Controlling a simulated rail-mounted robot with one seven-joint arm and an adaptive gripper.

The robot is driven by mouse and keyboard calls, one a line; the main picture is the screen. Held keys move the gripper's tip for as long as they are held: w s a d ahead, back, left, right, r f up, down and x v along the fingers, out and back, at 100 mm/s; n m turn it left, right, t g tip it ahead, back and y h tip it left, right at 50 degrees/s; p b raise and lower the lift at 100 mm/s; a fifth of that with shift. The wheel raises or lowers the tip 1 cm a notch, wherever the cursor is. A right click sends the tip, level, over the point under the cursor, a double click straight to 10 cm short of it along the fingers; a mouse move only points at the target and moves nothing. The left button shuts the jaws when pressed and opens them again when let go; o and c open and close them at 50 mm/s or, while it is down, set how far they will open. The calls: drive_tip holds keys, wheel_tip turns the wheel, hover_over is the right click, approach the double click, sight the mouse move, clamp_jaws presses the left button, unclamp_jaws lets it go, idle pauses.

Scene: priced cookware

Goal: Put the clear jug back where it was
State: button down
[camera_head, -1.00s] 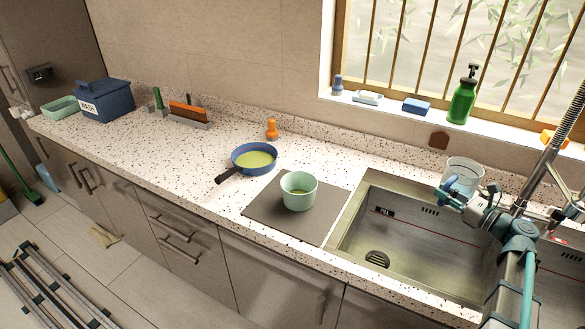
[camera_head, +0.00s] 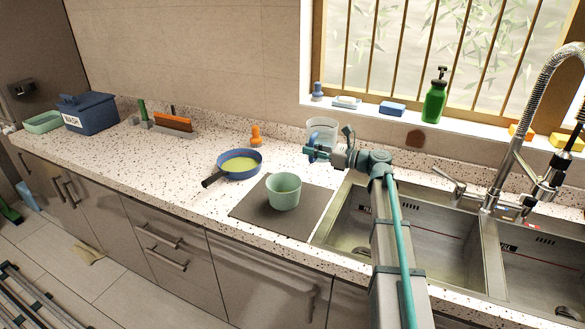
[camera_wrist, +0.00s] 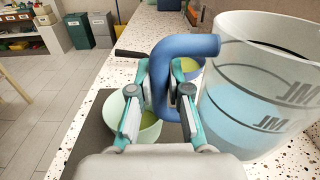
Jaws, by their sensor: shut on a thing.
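The clear jug (camera_head: 323,130) has a blue handle (camera_wrist: 188,46) and dark markings. In the wrist view the jug (camera_wrist: 262,100) fills the right side, and its lower part looks pale blue. My gripper (camera_head: 314,149) is shut on the handle, with its fingers (camera_wrist: 162,90) on both sides of it. The jug is upright, behind the grey mat and left of the sink's back corner, near the back wall. I cannot tell whether its base touches the counter; my gripper hides part of it.
A mint pot (camera_head: 284,193) stands on the grey mat (camera_head: 250,212). A blue pan (camera_head: 240,164) and an orange stopper-like item (camera_head: 256,136) are to the left. The double sink (camera_head: 440,240) with a tall tap (camera_head: 520,140) is right. Speckled counter (camera_head: 150,165) is clear at left.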

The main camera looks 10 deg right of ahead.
drive_tip(key=shift+w+a+f+p, duration=0.15)
drive_tip(key=shift+w+f+p, duration=0.9)
drive_tip(key=shift+w+f, duration=1.2)
drive_tip(key=shift+w+a+f+p, duration=0.15)
drive_tip(key=shift+w+f+p, duration=0.95)
drive_tip(key=shift+w+f, duration=1.1)
drive_tip(key=shift+w+a+f+p, duration=0.15)
drive_tip(key=shift+w+f+p, duration=0.9)
drive_tip(key=shift+w+f, duration=1.15)
drive_tip(key=shift+w+r, duration=0.15)
drive_tip(key=shift+w, duration=0.1)
drive_tip(key=c, duration=1.1)
unclamp_jaws()
